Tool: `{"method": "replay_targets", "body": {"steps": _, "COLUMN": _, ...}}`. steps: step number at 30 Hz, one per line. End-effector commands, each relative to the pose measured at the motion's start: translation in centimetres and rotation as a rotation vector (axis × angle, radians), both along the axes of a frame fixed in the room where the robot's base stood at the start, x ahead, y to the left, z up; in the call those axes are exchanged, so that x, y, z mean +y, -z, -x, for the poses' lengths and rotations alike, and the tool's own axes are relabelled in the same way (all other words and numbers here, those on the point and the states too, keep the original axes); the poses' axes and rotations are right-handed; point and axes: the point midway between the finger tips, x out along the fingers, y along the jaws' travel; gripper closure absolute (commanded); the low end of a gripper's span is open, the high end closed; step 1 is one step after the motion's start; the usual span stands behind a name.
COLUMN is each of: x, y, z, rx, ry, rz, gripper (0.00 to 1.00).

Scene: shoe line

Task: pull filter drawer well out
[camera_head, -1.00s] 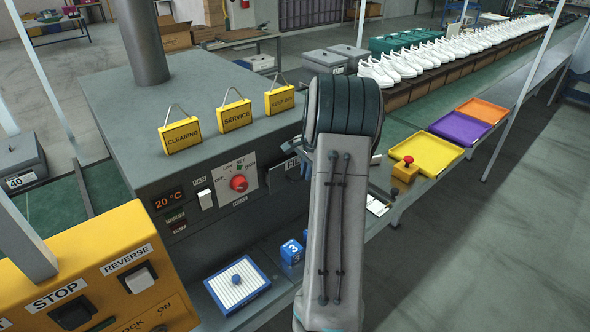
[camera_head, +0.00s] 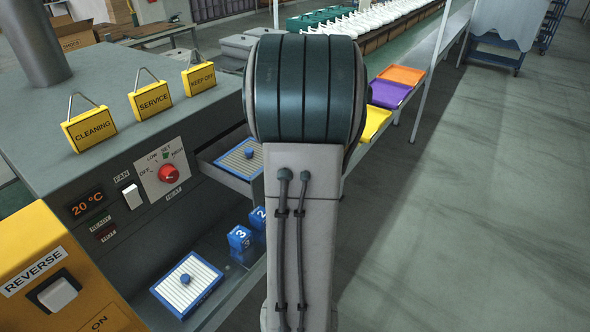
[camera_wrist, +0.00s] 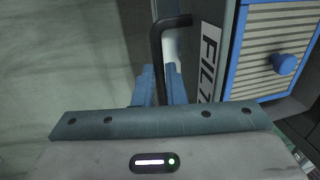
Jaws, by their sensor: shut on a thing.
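The filter drawer (camera_head: 226,177) stands out from the grey machine's side in the head view. A filter (camera_head: 240,160) with a blue frame, pale ribs and a blue knob lies in it. The wrist view shows the drawer's front with a partly cut-off label (camera_wrist: 210,45) and its black bar handle (camera_wrist: 158,55). My gripper (camera_wrist: 160,85) has its blue fingers shut around the handle. In the head view my arm hides the gripper, the handle and part of the drawer. The filter also shows in the wrist view (camera_wrist: 270,50).
A second blue-framed filter (camera_head: 187,284) lies on the ledge below, with blue numbered cubes (camera_head: 240,238) beside it. The machine has a red heat knob (camera_head: 169,173) and yellow signs (camera_head: 153,100) on top. Trays (camera_head: 388,94) stand beyond my arm. The floor at right is clear.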

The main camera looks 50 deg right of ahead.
Motion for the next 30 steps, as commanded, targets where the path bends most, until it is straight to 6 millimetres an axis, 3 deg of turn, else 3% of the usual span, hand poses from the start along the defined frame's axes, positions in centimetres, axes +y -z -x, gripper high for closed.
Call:
{"method": "replay_targets", "body": {"steps": 11, "x": 0.0, "y": -0.1, "z": 0.1, "rx": -0.001, "ry": -0.006, "rz": 0.003, "gripper": 1.00}}
{"method": "replay_targets", "body": {"steps": 12, "x": 0.0, "y": -0.1, "z": 0.1, "rx": -0.001, "ry": -0.005, "rz": 0.003, "gripper": 0.87}}
{"method": "replay_targets", "body": {"steps": 14, "x": 0.0, "y": -0.1, "z": 0.1, "rx": -0.001, "ry": -0.005, "rz": 0.003, "gripper": 0.70}}
{"method": "replay_targets", "body": {"steps": 15, "x": 0.0, "y": -0.1, "z": 0.1, "rx": -0.001, "ry": -0.004, "rz": 0.003, "gripper": 0.67}}
{"method": "replay_targets", "body": {"steps": 25, "x": 0.0, "y": -0.4, "z": 0.2, "rx": -0.001, "ry": -0.003, "rz": 0.002, "gripper": 0.67}}
{"method": "replay_targets", "body": {"steps": 30, "x": -0.1, "y": -2.8, "z": 0.6, "rx": -0.005, "ry": -0.004, "rz": 0.005, "gripper": 0.67}}
